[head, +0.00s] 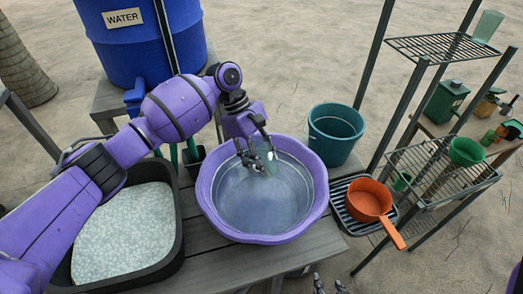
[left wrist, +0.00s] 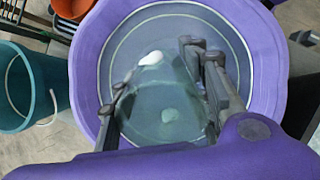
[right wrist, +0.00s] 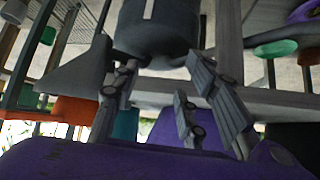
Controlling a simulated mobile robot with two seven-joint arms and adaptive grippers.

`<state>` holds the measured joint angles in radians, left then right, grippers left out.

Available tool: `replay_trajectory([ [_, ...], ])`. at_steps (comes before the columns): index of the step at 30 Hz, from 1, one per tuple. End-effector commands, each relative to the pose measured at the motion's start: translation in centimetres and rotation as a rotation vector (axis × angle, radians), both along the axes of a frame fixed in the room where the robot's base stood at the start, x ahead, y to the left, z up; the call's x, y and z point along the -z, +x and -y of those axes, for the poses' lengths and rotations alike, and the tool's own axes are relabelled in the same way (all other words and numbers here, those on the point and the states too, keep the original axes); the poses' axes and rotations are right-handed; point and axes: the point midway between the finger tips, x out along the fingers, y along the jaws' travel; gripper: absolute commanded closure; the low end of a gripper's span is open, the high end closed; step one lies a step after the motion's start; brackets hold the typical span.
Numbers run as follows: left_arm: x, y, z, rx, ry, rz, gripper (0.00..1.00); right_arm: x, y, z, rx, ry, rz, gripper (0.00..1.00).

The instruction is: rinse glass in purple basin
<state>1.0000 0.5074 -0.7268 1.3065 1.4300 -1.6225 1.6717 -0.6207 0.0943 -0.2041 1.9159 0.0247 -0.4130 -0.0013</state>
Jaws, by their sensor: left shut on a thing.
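The purple basin (head: 205,200) stands on the dark table and holds clear water. My left gripper (head: 256,160) is over the basin, shut on a clear, greenish glass (head: 269,157). The glass is tilted, and part of it is hidden by the fingers. In the left wrist view, the glass (left wrist: 165,100) sits between the fingers above the basin floor, inside the purple rim (left wrist: 85,70). I cannot tell how deep it is in the water. My right gripper (right wrist: 162,85) is open and empty, low at the bottom edge of the head view.
A teal bucket (head: 335,128) stands behind the basin to the right. An orange pan (head: 368,200) rests on a dark rack beside it. A blue water barrel (head: 140,45) stands behind. A wire shelf (head: 440,48) is at right.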

Motion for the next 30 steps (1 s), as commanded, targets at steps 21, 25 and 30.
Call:
replay_trajectory([
  [21,10.1,-0.2,-0.1,0.002,0.002,-0.007,0.89,4.6,-2.7,1.1,0.013,-0.022,-0.06,0.6],
  [25,11.9,-0.2,-0.1,0.001,0.001,-0.007,0.89,5.5,-2.9,1.4,0.02,-0.027,-0.06,0.6],
  [30,14.1,-0.2,-0.1,0.0,0.002,-0.007,0.89,7.1,-3.5,2.1,0.029,-0.038,-0.07,0.6],
])
